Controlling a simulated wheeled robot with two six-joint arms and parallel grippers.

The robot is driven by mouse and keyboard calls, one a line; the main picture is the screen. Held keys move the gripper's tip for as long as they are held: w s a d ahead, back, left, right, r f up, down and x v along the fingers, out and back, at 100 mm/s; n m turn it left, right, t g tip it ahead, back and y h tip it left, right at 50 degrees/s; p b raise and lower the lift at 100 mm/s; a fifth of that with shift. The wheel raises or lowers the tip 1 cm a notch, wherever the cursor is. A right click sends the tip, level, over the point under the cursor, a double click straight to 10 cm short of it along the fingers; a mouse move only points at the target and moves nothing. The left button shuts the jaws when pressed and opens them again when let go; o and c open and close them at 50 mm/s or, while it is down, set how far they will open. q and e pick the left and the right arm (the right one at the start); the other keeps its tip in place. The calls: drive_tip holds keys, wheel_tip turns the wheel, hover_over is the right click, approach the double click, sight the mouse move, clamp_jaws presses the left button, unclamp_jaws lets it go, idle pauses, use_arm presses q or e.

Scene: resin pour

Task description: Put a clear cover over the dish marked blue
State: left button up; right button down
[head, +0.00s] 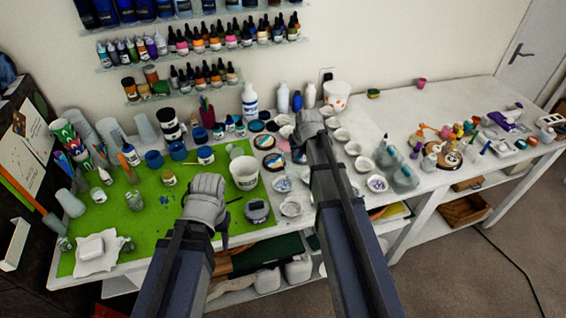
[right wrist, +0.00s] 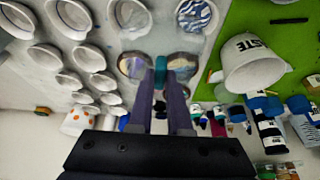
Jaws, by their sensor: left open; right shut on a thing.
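My right gripper (head: 299,152) is over the rows of dishes in the middle of the table. In the right wrist view its fingers (right wrist: 161,75) are shut on a small teal knob (right wrist: 160,66), which looks like that of a clear cover; the see-through part is hard to make out. Round dishes with dark contents (head: 264,142) lie left of it, one with blue. Two dishes show beside the fingers in the wrist view, one brownish (right wrist: 131,66), one partly hidden (right wrist: 184,64). I cannot read which is marked blue. My left gripper (head: 224,238) is open and empty over the mat's front edge.
A white tub (head: 244,172) stands on the green mat (head: 140,230) between the arms. Clear domes (head: 404,178) stand right of my right arm. Several white dishes (head: 353,148) crowd the table. Bottles (head: 250,101) line the wall.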

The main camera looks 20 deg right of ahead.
sight(284, 161)
drive_tip(key=shift+n, duration=0.4)
drive_tip(key=a, duration=0.2)
drive_tip(key=s+a, duration=0.1)
drive_tip(key=a, duration=0.2)
drive_tip(key=shift+s+a+f, duration=0.2)
drive_tip(key=shift+s+a, duration=0.1)
drive_tip(key=shift+s, duration=0.05)
drive_tip(key=shift+f, duration=0.15)
wheel_tip(284, 161, down, 7)
drive_tip(key=b, duration=0.7)
drive_tip(key=shift+f+b, duration=0.1)
drive_tip(key=shift+b, duration=0.2)
drive_tip(key=c, duration=0.8)
unclamp_jaws()
